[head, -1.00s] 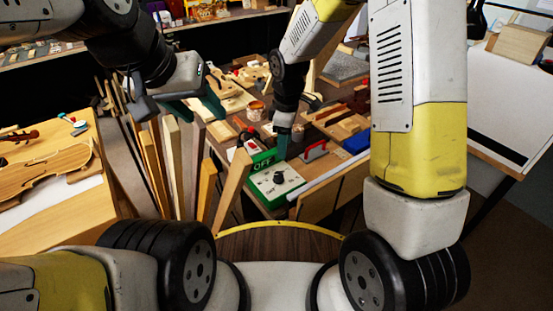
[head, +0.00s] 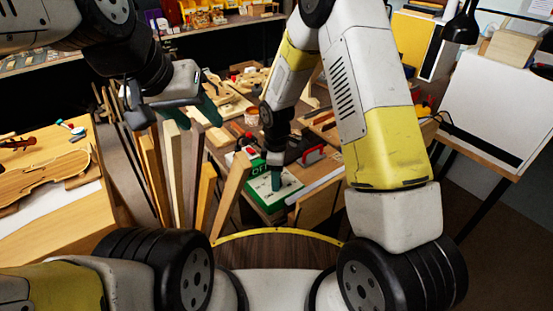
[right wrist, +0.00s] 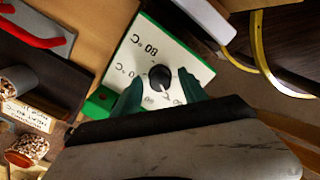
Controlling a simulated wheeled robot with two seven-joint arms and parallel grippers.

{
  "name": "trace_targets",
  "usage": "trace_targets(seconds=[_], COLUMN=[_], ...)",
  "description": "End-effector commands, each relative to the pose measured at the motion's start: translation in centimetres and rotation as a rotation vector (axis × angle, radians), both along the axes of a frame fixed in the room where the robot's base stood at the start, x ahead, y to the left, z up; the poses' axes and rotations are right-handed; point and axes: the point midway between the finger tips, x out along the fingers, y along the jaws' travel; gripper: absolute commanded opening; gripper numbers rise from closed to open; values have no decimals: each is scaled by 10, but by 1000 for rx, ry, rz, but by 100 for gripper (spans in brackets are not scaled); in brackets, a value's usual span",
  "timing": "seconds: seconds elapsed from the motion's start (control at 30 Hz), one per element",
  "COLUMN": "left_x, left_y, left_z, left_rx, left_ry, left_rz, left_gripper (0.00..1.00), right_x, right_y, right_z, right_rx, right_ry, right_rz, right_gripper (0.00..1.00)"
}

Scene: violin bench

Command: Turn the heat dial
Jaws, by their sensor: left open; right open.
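The heat control box (head: 262,199) is green with a white top and stands at the near edge of the bench. Its black dial (right wrist: 160,77) shows in the right wrist view, with temperature marks around it. My right gripper (right wrist: 158,92) is open, its two green fingertips on either side of the dial's near part. I cannot tell if they touch it. In the head view my right gripper (head: 275,178) is over the box and hides the dial. My left gripper (head: 195,112) is open and empty, above the wood boards at the left.
Upright wood boards (head: 152,175) stand left of the box. A tool with a red handle (head: 312,156) lies right of the box. A violin body (head: 48,180) lies on the left table. Wood parts crowd the bench behind.

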Motion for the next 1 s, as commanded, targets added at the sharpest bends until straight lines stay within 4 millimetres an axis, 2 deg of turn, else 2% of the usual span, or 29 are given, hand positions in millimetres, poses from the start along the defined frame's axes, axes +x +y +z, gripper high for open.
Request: trace_targets(seconds=[0.13,0.3,0.4,0.73,1.0], left_x=[0,0,0,0,0], left_y=[0,0,0,0,0], left_z=[0,0,0,0,0], left_rx=[0,0,0,0,0], left_ry=[0,0,0,0,0], left_rz=[0,0,0,0,0], left_gripper=[49,49,49,49,49], right_x=[0,0,0,0,0], right_y=[0,0,0,0,0], right_z=[0,0,0,1,1], right_rx=[0,0,0,0,0], right_ry=[0,0,0,0,0], right_rz=[0,0,0,-35,-192], right_gripper=[48,15,0,0,0])
